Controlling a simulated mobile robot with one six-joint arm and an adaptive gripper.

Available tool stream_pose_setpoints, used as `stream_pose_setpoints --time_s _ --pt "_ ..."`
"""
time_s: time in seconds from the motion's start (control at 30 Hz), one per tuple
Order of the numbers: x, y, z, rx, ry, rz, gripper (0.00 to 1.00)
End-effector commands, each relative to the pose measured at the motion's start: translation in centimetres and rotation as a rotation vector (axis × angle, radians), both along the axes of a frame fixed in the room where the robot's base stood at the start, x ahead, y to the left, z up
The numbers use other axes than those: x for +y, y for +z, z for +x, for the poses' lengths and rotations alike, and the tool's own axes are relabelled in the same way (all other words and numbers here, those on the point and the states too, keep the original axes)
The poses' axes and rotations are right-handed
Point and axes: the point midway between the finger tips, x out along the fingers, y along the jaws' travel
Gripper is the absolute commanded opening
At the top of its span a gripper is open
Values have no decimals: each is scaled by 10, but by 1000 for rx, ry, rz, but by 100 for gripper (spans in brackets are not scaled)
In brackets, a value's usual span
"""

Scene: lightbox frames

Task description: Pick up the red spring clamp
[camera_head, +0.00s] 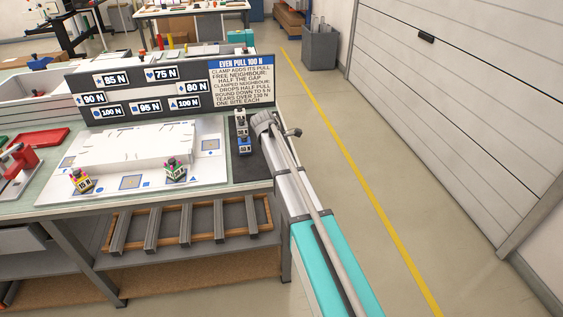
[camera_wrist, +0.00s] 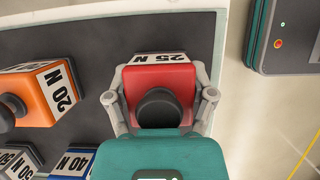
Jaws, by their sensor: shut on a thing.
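The red spring clamp (camera_wrist: 172,76), with a "25 N" label on its top and a dark round knob, shows in the wrist view. My gripper (camera_wrist: 160,98) is shut on it, one grey finger on each side. The clamp is over the dark mat (camera_wrist: 95,45); I cannot tell whether it touches the mat. An orange clamp (camera_wrist: 38,98) marked "20 N" lies to its left. In the head view my arm hides the red clamp and my gripper's fingertips.
A blue clamp (camera_wrist: 72,163) and a grey one (camera_wrist: 20,162) sit lower left in the wrist view. In the head view a sign board (camera_head: 150,88) stands behind a white fixture (camera_head: 135,150) bearing two small clamps. Open floor (camera_head: 420,190) lies right of the bench.

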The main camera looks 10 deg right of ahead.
Motion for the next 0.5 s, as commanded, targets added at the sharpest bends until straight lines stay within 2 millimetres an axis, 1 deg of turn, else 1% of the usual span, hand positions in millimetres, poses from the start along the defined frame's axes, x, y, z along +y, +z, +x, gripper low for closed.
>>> stream_pose_setpoints --time_s 0.27,0.5 --pt "-1 1 0 0 -1 0 10" --pt "-1 9 0 0 -1 0 10"
